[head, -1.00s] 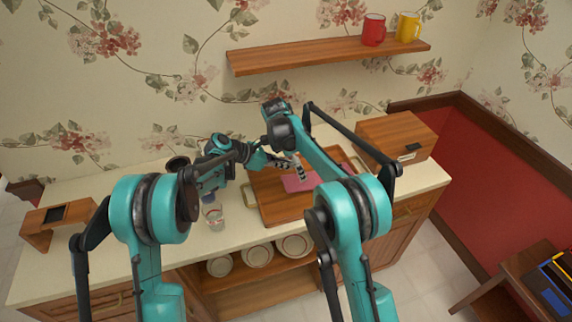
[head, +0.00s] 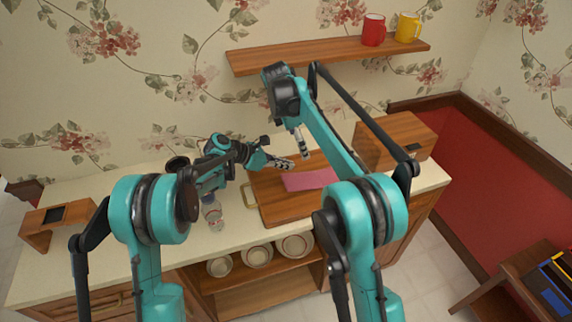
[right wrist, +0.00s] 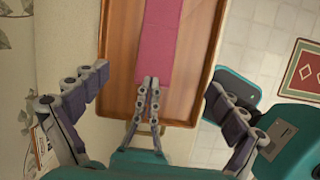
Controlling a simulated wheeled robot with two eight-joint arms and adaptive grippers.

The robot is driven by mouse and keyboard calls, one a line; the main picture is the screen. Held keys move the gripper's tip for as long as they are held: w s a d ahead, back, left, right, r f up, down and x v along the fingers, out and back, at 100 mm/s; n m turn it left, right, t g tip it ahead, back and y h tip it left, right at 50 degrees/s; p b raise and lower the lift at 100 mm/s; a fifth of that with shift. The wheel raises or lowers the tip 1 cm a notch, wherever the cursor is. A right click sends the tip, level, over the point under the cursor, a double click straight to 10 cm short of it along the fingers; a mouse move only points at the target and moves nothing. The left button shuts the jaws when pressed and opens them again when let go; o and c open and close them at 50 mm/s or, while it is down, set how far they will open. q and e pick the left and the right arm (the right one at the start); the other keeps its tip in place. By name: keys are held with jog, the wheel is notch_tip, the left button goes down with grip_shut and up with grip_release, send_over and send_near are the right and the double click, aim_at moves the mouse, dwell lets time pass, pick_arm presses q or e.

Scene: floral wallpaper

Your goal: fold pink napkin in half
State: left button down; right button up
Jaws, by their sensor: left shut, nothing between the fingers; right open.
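The pink napkin (head: 312,179) lies flat on the wooden tray (head: 275,205). My right arm hides part of it in the head view. In the right wrist view the napkin (right wrist: 171,45) is a long narrow strip along the tray; I cannot tell how its layers lie. My left gripper (head: 288,164) is shut and empty at the napkin's left end; its closed fingers (right wrist: 148,85) show in the right wrist view, at the napkin's near end. My right gripper (head: 304,153) is raised above the napkin, and its fingers (right wrist: 157,85) are spread wide and empty.
A wooden box (head: 395,143) stands right of the tray. A clear jar (head: 214,216) is left of it, close to my left arm. A small wooden stand (head: 52,226) is at the counter's left end. A shelf (head: 325,56) with a red mug (head: 374,30) and a yellow mug (head: 408,27) hangs above.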

jog(key=s+d+r+m+t+y, duration=0.1)
jog(key=s+d+r+m, duration=0.3)
jog(key=s, duration=0.4)
jog(key=s+d+r+m+t+y, duration=0.1)
jog(key=s+d+r+m+t, duration=0.1)
jog(key=s+d+m, duration=0.5)
pick_arm(q)
jog(key=shift+w+d+r+y+p, duration=0.1)
jog(key=shift+d+r+y+p, duration=0.35)
jog(key=shift+r+p, duration=0.1)
pick_arm(e)
jog(key=s+f+m+t, duration=0.1)
jog(key=s+f+m, duration=0.1)
jog(key=s, duration=0.4)
jog(key=s+d+f+m+t, duration=0.1)
jog(key=s+f+m, duration=0.2)
jog(key=s, duration=0.4)
jog(key=s+f+m+t+y, duration=0.1)
jog(key=s+f+m, duration=0.2)
jog(key=s+m, duration=0.2)
jog(key=shift+s+d+f, duration=0.2)
jog(key=shift+s+d, duration=0.15)
jog(key=shift+s, duration=0.45)
jog(key=shift+r, duration=0.15)
